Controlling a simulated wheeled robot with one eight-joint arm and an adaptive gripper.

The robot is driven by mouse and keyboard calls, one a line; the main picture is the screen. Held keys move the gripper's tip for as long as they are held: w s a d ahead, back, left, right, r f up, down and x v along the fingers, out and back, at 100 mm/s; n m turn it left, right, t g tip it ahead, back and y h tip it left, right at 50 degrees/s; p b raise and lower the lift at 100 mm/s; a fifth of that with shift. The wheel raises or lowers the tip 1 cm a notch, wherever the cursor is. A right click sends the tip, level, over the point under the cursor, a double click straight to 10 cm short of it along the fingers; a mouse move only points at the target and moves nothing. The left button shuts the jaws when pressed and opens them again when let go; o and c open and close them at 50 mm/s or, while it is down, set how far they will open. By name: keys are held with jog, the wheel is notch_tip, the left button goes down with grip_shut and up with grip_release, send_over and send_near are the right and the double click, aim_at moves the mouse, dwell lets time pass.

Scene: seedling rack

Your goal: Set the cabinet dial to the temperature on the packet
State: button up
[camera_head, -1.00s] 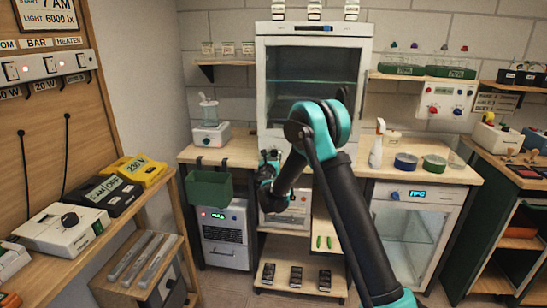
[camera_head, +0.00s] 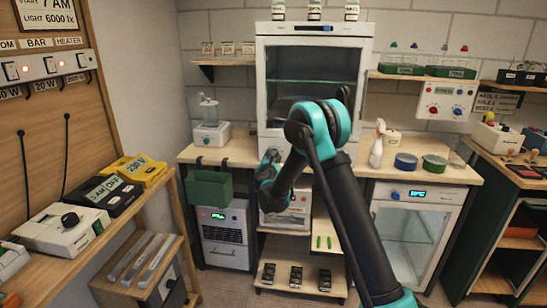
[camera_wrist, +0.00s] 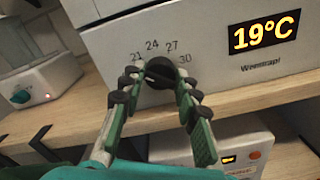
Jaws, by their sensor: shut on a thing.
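The cabinet (camera_head: 345,28) is a tall white unit with a dark glass door. My arm hides its lower front in the head view. In the wrist view its dial (camera_wrist: 159,72) is a round black knob on the white panel, with 21, 24, 27 and 30 printed around its top. The orange display (camera_wrist: 263,32) reads 19°C. My gripper (camera_wrist: 160,78) has a finger on each side of the dial and is shut on it. I cannot tell exactly which mark the knob points to. Small packets (camera_head: 228,48) stand on the left wall shelf, too small to read.
A wooden counter (camera_head: 235,148) runs under the cabinet. A white pump device (camera_head: 209,130) stands on it to the left, a spray bottle (camera_head: 377,148) to the right. Another white device (camera_wrist: 245,150) sits below the dial. A green bin (camera_head: 209,187) hangs at the counter's front.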

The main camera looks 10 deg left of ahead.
jog(key=shift+m, duration=5.1)
jog(key=o, duration=1.2)
jog(key=shift+c, duration=0.2)
jog(key=s, duration=1.2)
jog(key=shift+a, duration=0.2)
jog(key=shift+d, duration=0.1)
